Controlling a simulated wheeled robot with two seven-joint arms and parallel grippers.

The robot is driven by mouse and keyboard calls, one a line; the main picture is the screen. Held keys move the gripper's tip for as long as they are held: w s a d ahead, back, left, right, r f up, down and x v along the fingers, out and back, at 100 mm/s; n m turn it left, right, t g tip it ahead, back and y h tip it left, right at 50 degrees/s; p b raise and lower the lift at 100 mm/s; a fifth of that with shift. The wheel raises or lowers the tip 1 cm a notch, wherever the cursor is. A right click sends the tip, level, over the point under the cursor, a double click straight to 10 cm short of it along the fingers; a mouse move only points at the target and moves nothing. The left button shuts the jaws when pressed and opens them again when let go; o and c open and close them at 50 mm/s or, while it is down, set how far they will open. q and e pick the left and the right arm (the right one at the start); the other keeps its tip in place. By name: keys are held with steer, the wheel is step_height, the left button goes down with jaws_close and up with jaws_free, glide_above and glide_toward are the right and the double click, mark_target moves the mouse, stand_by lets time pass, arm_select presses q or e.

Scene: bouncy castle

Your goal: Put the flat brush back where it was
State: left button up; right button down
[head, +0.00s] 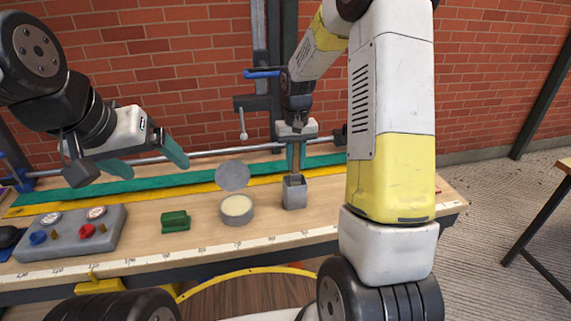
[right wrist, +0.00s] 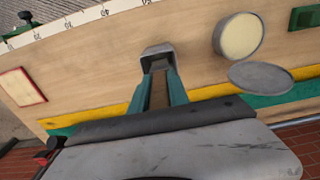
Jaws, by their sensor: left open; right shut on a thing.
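My right gripper (head: 296,150) is shut on the flat brush (head: 297,160), a thin brown strip between its teal fingers. The brush is upright, and its lower end meets the mouth of a small grey square cup (head: 294,194) on the bench. The right wrist view also shows the brush (right wrist: 160,93) between the fingers and the cup (right wrist: 157,50) just beyond them. I cannot tell how deep the brush is in the cup; its lower end is hidden. My left gripper (head: 145,160) is open and empty above the left part of the bench.
A round tin (head: 237,209) with cream contents stands left of the cup, with a grey disc-shaped lid (head: 232,176) behind it. A green block (head: 175,221) and a grey control box (head: 70,235) are further left. A metal rail (head: 205,155) runs along the back.

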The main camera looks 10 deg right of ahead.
mark_target(295, 173)
steer(key=shift+f, duration=2.65)
steer(key=shift+f, duration=0.15)
steer(key=c, duration=1.5)
jaws_free()
step_height(295, 173, up, 12)
steer(key=shift+s+r, duration=0.1)
steer(key=shift+r, duration=0.15)
steer(key=s+r+t, duration=0.2)
steer(key=s+r, duration=0.2)
steer(key=s, duration=0.4)
steer(key=s+a+r+t+y, duration=0.1)
steer(key=s+r, duration=0.3)
steer(key=s, duration=0.4)
steer(key=s+a+r+t+y, duration=0.1)
steer(key=s+r+t, duration=0.2)
steer(key=s, duration=0.5)
steer(key=shift+r, duration=0.85)
